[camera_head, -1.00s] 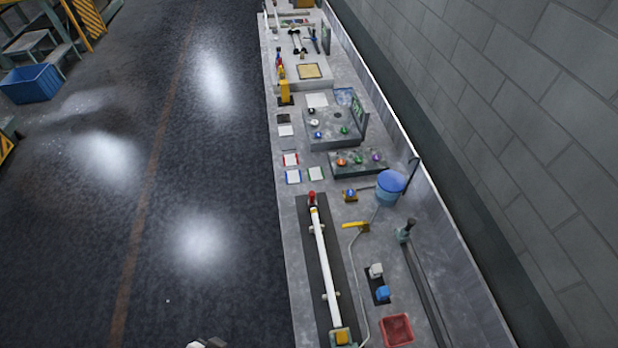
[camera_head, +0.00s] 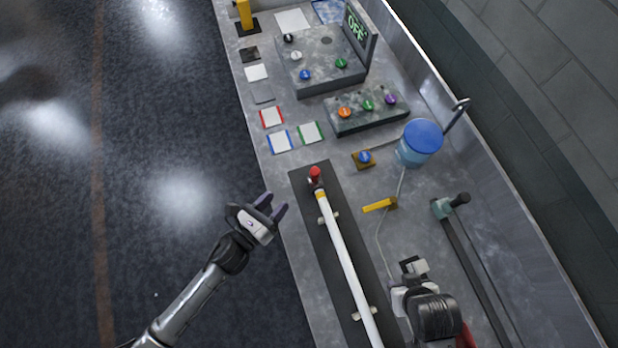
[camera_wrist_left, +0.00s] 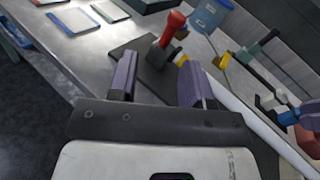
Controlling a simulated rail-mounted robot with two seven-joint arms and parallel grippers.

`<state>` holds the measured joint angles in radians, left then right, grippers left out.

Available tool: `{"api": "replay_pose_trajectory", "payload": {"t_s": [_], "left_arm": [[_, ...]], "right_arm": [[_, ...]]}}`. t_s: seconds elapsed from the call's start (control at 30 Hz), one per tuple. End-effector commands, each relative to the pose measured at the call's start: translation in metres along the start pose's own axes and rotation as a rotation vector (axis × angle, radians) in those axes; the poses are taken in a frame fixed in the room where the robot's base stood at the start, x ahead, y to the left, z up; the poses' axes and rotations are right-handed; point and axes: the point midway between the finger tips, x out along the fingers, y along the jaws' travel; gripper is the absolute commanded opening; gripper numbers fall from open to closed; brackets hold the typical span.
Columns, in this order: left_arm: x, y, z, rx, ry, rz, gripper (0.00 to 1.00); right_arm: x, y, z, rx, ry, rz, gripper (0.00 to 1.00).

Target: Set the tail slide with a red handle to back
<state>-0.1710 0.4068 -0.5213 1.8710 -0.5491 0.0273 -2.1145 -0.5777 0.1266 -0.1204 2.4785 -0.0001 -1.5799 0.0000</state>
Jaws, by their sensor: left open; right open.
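The tail slide's red handle (camera_head: 315,174) stands upright at the far end of the long white glass tube (camera_head: 343,250), which lies on a dark base strip (camera_head: 300,183). In the left wrist view the red handle (camera_wrist_left: 172,27) rises ahead, beyond the fingertips. My left gripper (camera_head: 276,204) is open and empty, left of the strip over the table's left edge. Its two purple-grey fingers (camera_wrist_left: 157,58) are apart with nothing between them. My right gripper (camera_head: 408,284) is at the lower right, right of the tube; its fingers are mostly hidden from the head camera.
A blue-lidded container (camera_head: 421,142), a blue knob on a brown block (camera_head: 363,158) and a yellow piece (camera_head: 379,205) lie right of the tube. A rail with a dark handle (camera_head: 450,205) runs along the right. Knob boxes (camera_head: 367,109) stand farther back.

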Motion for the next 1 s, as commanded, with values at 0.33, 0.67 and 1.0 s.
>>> {"api": "replay_pose_trajectory", "payload": {"t_s": [0.33,0.67,1.0], "left_arm": [[0.018,-0.008,-0.018,0.229,-0.030,-0.115,0.45],[0.079,-0.016,-0.017,0.225,-0.030,-0.114,0.45],[0.126,-0.021,-0.017,0.224,-0.029,-0.113,0.45]], "right_arm": [[0.011,-0.001,0.007,0.001,-0.008,-0.001,0.43],[0.004,-0.003,0.003,0.008,-0.001,-0.006,0.43],[0.003,-0.003,0.001,0.010,0.001,-0.008,0.43]]}}
